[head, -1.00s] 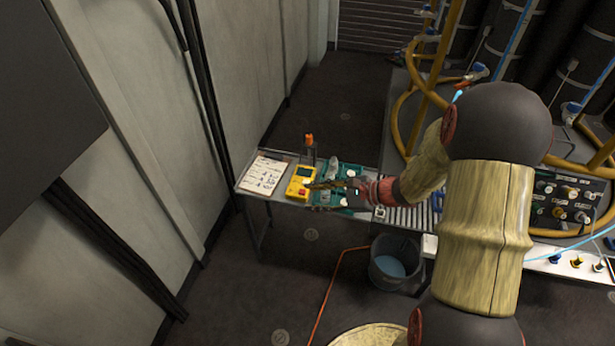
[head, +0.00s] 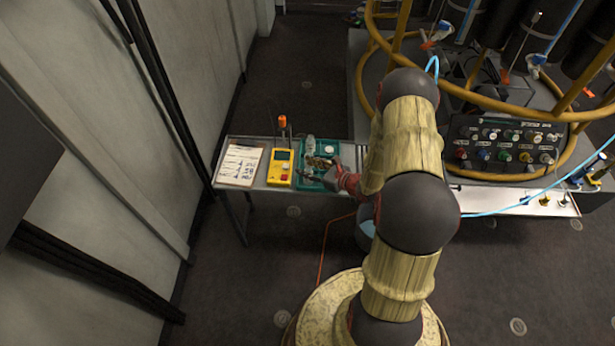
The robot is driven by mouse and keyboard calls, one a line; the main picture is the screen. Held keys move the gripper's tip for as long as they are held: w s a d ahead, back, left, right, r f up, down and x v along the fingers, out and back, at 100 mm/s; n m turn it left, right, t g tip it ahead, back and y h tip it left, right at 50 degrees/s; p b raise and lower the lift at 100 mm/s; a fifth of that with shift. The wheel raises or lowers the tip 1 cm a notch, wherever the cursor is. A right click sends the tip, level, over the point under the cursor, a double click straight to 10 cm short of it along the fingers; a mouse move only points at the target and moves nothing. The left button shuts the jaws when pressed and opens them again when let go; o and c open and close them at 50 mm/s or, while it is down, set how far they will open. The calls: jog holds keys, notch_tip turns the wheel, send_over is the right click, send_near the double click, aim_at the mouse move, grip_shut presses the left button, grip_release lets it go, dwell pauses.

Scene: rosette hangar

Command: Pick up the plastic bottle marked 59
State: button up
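A small, pale, clear bottle-like item (head: 311,144) stands at the left of the green tray (head: 331,147) on the narrow table. An orange-topped item (head: 282,122) stands behind the yellow meter; its lower part is dark and hard to make out. No number is legible on either, so I cannot tell which is marked 59. My gripper (head: 312,170) is over the front of the tray, its two fingers spread apart and pointing left. It seems empty. The fingers and wrist hide part of the tray and its contents.
A yellow meter (head: 280,167) and a clipboard with a sheet (head: 240,164) lie left of the tray. The wall is close on the left. A bucket (head: 367,228) is below, partly behind my arm.

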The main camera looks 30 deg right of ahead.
jog(key=w+f, duration=0.1)
jog(key=w+a+b, duration=0.1)
jog(key=w+f, duration=0.1)
jog(key=shift+w+a+f, duration=0.1)
jog(key=shift+a+f, duration=0.15)
jog(key=shift+f, duration=0.1)
jog(key=shift+r, duration=0.1)
jog(key=shift+c, duration=1)
jog(key=c, duration=0.6)
